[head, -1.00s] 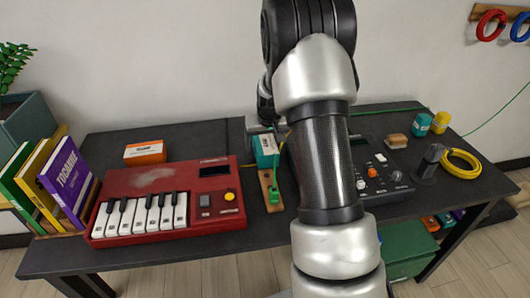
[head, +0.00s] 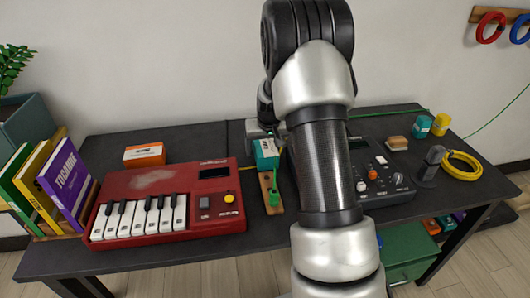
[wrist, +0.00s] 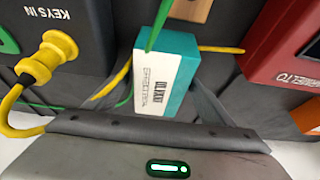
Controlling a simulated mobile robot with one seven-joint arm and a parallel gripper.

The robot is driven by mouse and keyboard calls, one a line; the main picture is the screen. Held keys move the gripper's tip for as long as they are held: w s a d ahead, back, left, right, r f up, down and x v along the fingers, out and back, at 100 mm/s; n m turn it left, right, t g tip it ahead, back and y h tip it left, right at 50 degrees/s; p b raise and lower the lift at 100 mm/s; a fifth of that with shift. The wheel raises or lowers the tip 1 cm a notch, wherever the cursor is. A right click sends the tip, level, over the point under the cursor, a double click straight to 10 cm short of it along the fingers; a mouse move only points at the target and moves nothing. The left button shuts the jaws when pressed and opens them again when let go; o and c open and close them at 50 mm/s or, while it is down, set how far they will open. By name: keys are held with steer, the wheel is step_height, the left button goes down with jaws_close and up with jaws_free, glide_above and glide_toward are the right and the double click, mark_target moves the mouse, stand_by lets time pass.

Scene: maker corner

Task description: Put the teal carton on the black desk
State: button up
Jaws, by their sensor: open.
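The teal carton (head: 267,153), with a white label, is near the middle of the black desk (head: 257,243), behind a wooden strip with a green clip. In the wrist view the carton (wrist: 180,75) shows its white face between the two dark fingers of my gripper (wrist: 160,92). The fingers are apart, one on each side of the carton, with no clear grip on it. A green cable crosses in front of the carton's face. In the head view my arm hides most of the gripper. I cannot tell whether the carton's base touches the desk.
A red keyboard (head: 165,200) stands left of the carton and a dark control box (head: 385,180) right of it. An orange-and-white box (head: 144,154), books (head: 65,180) and a yellow cable coil (head: 462,165) are also there. The desk's front strip is clear.

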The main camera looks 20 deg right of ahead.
mark_target(265, 144)
steer(key=c, duration=1.4)
steer(key=shift+r+p, duration=0.4)
steer(key=shift+r, duration=0.05)
steer(key=shift+c, duration=0.2)
step_height(265, 144, up, 8)
steer(key=shift+f+p, duration=0.1)
steer(key=shift+p, duration=0.8)
steer(key=shift+w+r+p, duration=0.3)
steer(key=shift+w+r, duration=0.35)
steer(key=shift+r, duration=0.25)
steer(key=w+a+p, duration=0.1)
steer(key=w+a, duration=0.1)
steer(key=w, duration=0.8)
step_height(265, 144, down, 5)
steer(key=shift+w+d+f+b, duration=0.1)
steer(key=shift+w+f+b, duration=0.05)
steer(key=shift+b, duration=0.2)
steer(key=shift+f+b, duration=0.45)
steer(key=shift+f, duration=1.95)
